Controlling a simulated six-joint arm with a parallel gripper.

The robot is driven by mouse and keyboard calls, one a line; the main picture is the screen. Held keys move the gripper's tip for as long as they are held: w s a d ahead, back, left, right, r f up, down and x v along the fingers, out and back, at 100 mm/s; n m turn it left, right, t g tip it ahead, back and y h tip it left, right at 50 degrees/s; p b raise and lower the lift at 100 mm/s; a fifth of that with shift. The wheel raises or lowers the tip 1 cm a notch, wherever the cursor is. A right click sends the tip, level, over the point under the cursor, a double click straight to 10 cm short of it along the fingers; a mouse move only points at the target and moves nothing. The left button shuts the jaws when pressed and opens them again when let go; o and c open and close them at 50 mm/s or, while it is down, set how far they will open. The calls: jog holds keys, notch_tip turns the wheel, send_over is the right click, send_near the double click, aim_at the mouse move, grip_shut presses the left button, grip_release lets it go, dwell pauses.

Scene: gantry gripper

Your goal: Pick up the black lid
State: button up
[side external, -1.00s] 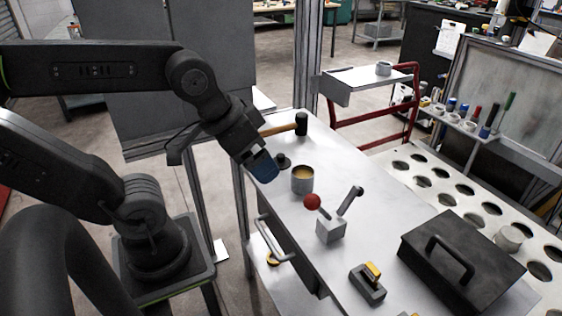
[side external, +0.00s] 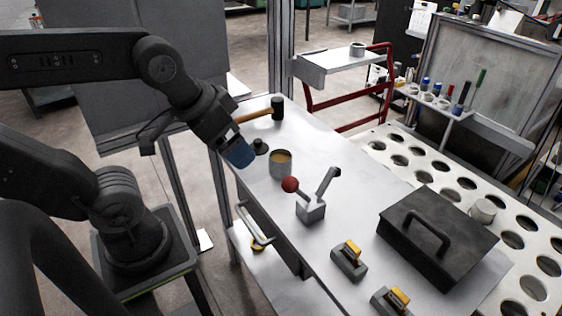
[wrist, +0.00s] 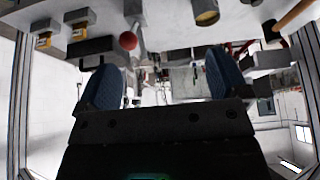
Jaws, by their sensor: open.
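The black lid (side external: 261,147) is a small dark disc with a knob, lying on the grey metal table between the pot and the hammer. A small part of it shows at the top edge of the wrist view (wrist: 252,2). My gripper (side external: 240,155), with blue fingers, is just left of the lid in the side view, above the table's edge. In the wrist view, the two blue fingers (wrist: 163,65) are spread wide with nothing between them. The exact height of the fingers above the lid is unclear.
An open metal pot (side external: 280,165) stands right beside the lid. A hammer (side external: 258,115) lies behind it. A lever with a red ball knob (side external: 310,205), a black box (side external: 440,235) with a handle and yellow-topped blocks (side external: 350,260) occupy the nearer table. A drawer handle (side external: 250,225) juts from the table's side.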

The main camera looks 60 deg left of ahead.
dwell(0.5)
jog(key=n+g+y, duration=0.3)
jog(key=n+g, duration=0.1)
jog(key=n, duration=0.7)
send_over(258, 140)
jog(key=d, duration=0.1)
jog(key=f, duration=1.4)
jog(key=shift+s, duration=0.35)
jog(key=shift+h, duration=0.3)
jog(key=shift+x, duration=2.75)
jog(key=shift+s+d, duration=0.1)
jog(key=c, duration=0.9)
